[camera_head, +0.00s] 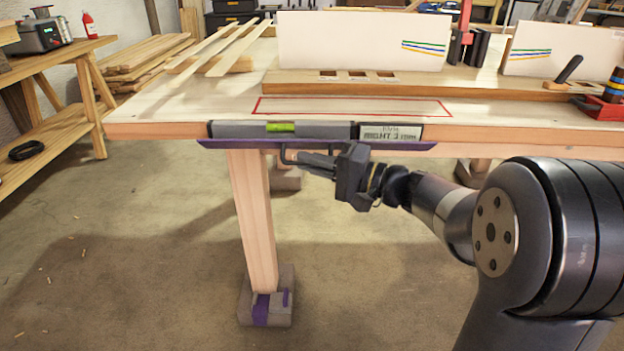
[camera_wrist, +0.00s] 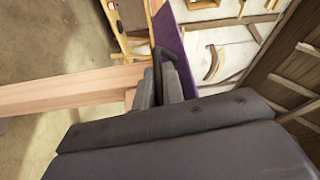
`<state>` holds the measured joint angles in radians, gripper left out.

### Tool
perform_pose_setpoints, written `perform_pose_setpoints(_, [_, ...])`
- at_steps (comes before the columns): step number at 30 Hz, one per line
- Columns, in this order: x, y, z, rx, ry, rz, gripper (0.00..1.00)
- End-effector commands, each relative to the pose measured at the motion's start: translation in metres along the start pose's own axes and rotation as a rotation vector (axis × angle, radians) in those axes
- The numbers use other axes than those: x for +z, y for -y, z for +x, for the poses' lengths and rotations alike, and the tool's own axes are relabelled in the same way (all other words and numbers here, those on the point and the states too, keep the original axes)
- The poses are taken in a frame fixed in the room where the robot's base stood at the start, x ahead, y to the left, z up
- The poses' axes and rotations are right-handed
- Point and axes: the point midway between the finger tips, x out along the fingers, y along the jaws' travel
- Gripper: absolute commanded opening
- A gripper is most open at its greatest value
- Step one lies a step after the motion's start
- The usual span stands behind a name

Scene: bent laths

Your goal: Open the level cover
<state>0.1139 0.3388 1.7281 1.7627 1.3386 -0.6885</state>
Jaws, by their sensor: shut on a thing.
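The grey level (camera_head: 238,130) lies along the table's front edge, with a green vial (camera_head: 281,127) and a labelled display (camera_head: 391,132) showing on it. The purple cover (camera_head: 240,144) shows as a thin, nearly edge-on strip along the level's lower front. In the wrist view the cover (camera_wrist: 173,30) is a purple band running away from my fingers. A dark bar handle (camera_head: 288,153) sticks out from the cover; it also shows in the wrist view (camera_wrist: 157,60). My gripper (camera_head: 308,159) is shut on this handle, its fingers (camera_wrist: 159,88) on both sides. The fingers partly hide the handle.
A red outlined rectangle (camera_head: 350,107) on the tabletop behind the level is empty. A wooden rail (camera_head: 300,84) and white boards (camera_head: 340,40) stand farther back. A table leg (camera_head: 252,210) stands below, left of my gripper. Open floor lies in front.

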Motion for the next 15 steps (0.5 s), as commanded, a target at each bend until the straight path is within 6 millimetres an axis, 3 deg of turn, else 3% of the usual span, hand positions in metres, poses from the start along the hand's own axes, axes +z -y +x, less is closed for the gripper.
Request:
perform_pose_setpoints(1, [0.0015, -0.0067, -0.0006, -0.008, 0.000, -0.020, 0.00])
perform_pose_setpoints(15, [0.0018, -0.0055, -0.0007, -0.042, -0.001, -0.104, 0.00])
